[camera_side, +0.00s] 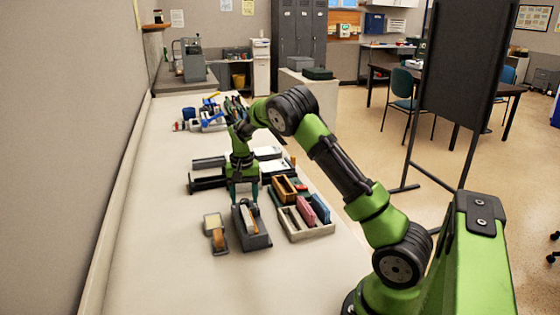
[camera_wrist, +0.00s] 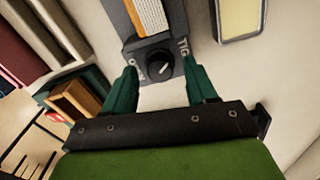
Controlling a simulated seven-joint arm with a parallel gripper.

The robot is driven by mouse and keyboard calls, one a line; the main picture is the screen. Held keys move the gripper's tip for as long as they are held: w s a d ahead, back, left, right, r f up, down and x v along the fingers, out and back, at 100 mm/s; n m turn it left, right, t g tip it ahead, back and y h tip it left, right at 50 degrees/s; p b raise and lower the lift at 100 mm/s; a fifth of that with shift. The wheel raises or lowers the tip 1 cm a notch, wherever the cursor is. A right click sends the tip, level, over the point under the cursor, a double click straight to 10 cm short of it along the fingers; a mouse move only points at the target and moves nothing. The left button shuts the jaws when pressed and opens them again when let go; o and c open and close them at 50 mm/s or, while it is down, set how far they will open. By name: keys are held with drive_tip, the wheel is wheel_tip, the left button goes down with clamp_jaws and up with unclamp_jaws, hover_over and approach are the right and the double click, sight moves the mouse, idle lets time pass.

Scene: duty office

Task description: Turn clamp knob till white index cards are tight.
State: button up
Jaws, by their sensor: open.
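The clamp is a dark grey box (camera_side: 252,240) on the counter, with a stack of white index cards (camera_wrist: 151,14) with orange-brown edges in its slot. In the wrist view, the round dark clamp knob (camera_wrist: 158,66) sits at the box's near end. It has a pale pointer line, and partly readable lettering lies on both sides, "TIG" on the right. My gripper (camera_wrist: 161,82) is open, its green fingers on either side of the knob, apart from it. In the side view, my gripper (camera_side: 243,200) points down at the box's far end; the knob is hidden there.
A tray (camera_side: 308,236) with pink, blue and wooden pieces stands close on the right. A pale-topped item with a wooden part (camera_side: 214,234) lies on the left. Black and white office items (camera_side: 207,181) stand behind my gripper. The near counter is clear.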

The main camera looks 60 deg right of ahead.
drive_tip(key=shift+f, duration=0.3)
drive_tip(key=c, duration=1.1)
drive_tip(key=shift+o, duration=0.2)
drive_tip(key=shift+m, duration=0.8)
drive_tip(key=o, duration=1.1)
drive_tip(key=shift+c, duration=0.2)
drive_tip(key=shift+r, duration=0.1)
